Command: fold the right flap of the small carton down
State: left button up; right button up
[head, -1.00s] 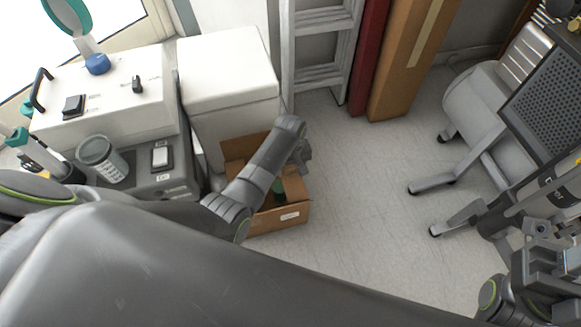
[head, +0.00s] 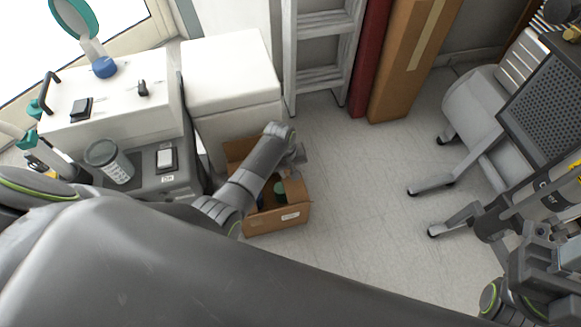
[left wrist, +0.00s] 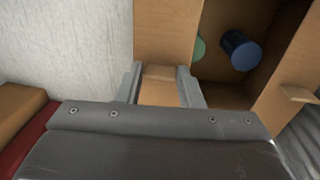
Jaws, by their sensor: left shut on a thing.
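The small carton (head: 262,225) is an open brown box on the floor, with a white label on its front. It holds a green-topped item (head: 280,188) and a blue cylinder, clearest in the left wrist view (left wrist: 241,50). My left gripper (head: 297,156) is at the carton's right side, by the right flap. In the left wrist view, the fingers of my left gripper (left wrist: 160,78) are shut on brown cardboard, apparently the right flap (left wrist: 165,35). My arm hides part of the carton in the head view. My right gripper (head: 545,268) is at the lower right, far from the carton; its jaw state is unclear.
A white cabinet (head: 232,75) stands behind the carton, and a grey-white unit (head: 110,110) is on the left. A ladder (head: 318,75), red box (head: 370,60) and tall brown box (head: 405,60) stand at the back. Floor (head: 350,190) right of the carton is clear.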

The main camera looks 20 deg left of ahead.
pick_arm(q)
jog(key=o, duration=1)
